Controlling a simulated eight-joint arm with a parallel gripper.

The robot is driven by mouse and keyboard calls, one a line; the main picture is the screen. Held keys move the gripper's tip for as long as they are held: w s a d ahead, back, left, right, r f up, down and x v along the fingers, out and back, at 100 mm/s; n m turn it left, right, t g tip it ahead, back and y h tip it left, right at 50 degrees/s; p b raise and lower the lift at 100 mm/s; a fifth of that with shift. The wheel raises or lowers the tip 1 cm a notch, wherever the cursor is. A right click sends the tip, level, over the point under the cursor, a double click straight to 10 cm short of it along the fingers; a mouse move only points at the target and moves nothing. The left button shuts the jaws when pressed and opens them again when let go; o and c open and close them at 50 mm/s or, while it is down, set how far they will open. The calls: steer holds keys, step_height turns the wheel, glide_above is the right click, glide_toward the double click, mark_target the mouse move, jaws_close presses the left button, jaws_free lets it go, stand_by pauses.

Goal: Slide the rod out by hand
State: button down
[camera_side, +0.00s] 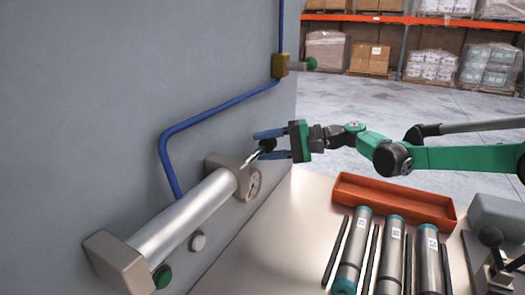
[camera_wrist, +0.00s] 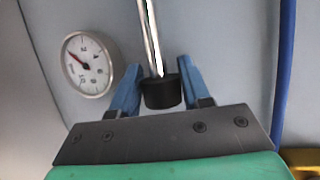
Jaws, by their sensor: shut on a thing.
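A silver cylinder (camera_side: 185,219) with grey end blocks is mounted at a slant along the grey wall in the side view. A thin shiny rod (camera_side: 251,158) sticks out a short way from its upper right end block (camera_side: 238,178). The rod also shows in the wrist view (camera_wrist: 150,35), coming down to a black end piece (camera_wrist: 162,93). My gripper (camera_side: 265,145) has its blue fingers on either side of this end piece and is shut on it. In the wrist view my gripper (camera_wrist: 157,88) hides little of the end piece.
A blue hose (camera_side: 215,107) runs down the wall behind the cylinder. A round gauge (camera_wrist: 88,64) shows in the wrist view. The bench below holds an orange tray (camera_side: 393,199), several spare cylinders (camera_side: 390,245) and dark bars. Open air lies right of the end block.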

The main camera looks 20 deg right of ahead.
mark_target(273, 146)
steer(key=shift+c, duration=2.1)
jaws_free()
steer(key=v, duration=0.5)
steer(key=shift+s+d, duration=0.15)
steer(key=shift+d, duration=0.15)
steer(key=shift+s+r, duration=0.1)
steer(key=shift+s+r+h, duration=0.1)
steer(key=shift+s+h, duration=0.15)
steer(key=shift+h, duration=0.05)
steer(key=s+d+f+n+h, duration=0.1)
steer(key=s+d+h, duration=0.3)
steer(key=s, duration=0.3)
steer(key=s+d+f+n+h, duration=0.2)
steer(key=s+d+h, duration=0.2)
steer(key=s, duration=0.3)
steer(key=s+d+f+n+t+h, duration=0.1)
steer(key=s+d+f+n+h, duration=0.1)
steer(key=s+d+h, duration=0.2)
steer(key=s+h, duration=0.2)
steer(key=s, duration=0.1)
steer(key=shift+s, duration=0.3)
